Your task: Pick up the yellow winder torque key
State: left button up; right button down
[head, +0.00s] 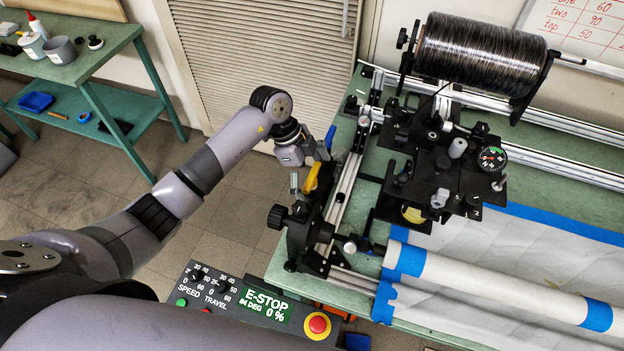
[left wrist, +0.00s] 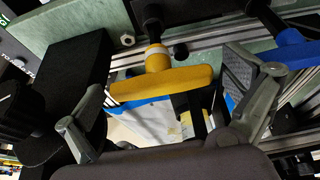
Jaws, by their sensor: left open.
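The yellow winder torque key (head: 312,177) stands at the left end of the winder, by its black end block (head: 306,225). In the left wrist view the key shows as a yellow T-shaped handle (left wrist: 160,84) with a yellow stem and pale collar. My left gripper (head: 306,166) is at the key, coming from the left. In the left wrist view its open fingers (left wrist: 166,106) lie on either side of the handle; I cannot tell whether either touches it. The key's lower part is hidden in the head view. My right gripper is out of view.
A blue-handled part (head: 330,138) stands close behind the key. The winder carriage (head: 440,185) and black tow spool (head: 478,55) are to the right. A control box with a red button (head: 318,324) is in front. A green side table (head: 100,62) stands back left.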

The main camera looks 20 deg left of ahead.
pick_arm(q)
jog(key=c, duration=1.3)
jog(key=shift+r, duration=0.15)
